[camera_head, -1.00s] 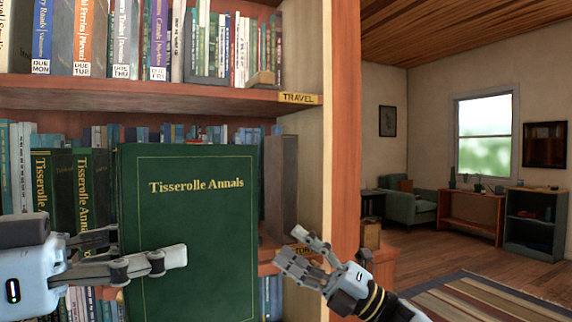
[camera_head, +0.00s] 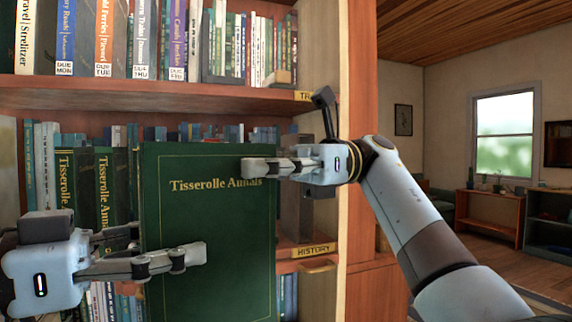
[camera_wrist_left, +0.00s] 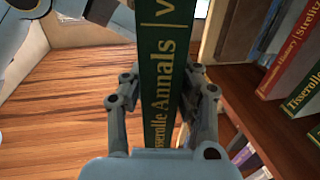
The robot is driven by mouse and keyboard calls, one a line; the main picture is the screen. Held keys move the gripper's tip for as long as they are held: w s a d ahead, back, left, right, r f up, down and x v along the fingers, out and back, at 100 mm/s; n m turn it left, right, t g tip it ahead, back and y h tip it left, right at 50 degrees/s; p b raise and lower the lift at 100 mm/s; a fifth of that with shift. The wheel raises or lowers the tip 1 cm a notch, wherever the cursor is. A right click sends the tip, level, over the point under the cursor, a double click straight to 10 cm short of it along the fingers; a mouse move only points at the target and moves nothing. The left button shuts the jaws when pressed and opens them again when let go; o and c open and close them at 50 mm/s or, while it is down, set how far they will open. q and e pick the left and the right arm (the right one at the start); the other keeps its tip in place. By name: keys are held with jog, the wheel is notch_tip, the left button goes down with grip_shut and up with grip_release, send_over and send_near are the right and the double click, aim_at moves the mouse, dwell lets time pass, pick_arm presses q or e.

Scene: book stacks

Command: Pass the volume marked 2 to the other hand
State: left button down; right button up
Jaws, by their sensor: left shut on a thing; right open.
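My left gripper (camera_head: 170,248) is shut on a green book titled Tisserolle Annals (camera_head: 210,225), held upright with its cover facing the head camera. In the left wrist view its spine (camera_wrist_left: 165,70) runs between the fingers; the lettering is cut off after "V", so its number cannot be read. My right gripper (camera_head: 262,165) is open at the book's upper right edge. One finger lies in front of the cover, over the end of the title; the other finger is mostly hidden, so contact is unclear.
Two similar green volumes (camera_head: 90,190) stand on the shelf behind, left of the held book. The shelf board above (camera_head: 150,97) holds a row of books. A HISTORY label (camera_head: 313,250) marks the lower board. The room to the right is open.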

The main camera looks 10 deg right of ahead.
aim_at(214, 165)
pick_arm(q)
jog(key=shift+r, duration=0.1)
pick_arm(e)
jog(key=shift+x, duration=2.1)
jog(key=shift+c, duration=0.4)
pick_arm(q)
jog(key=shift+s+d, duration=0.1)
jog(key=shift+s, duration=0.05)
pick_arm(e)
jog(key=shift+w, duration=0.1)
grip_shut()
pick_arm(q)
jog(key=c, duration=0.9)
grip_release()
pick_arm(e)
jog(key=shift+r, duration=0.1)
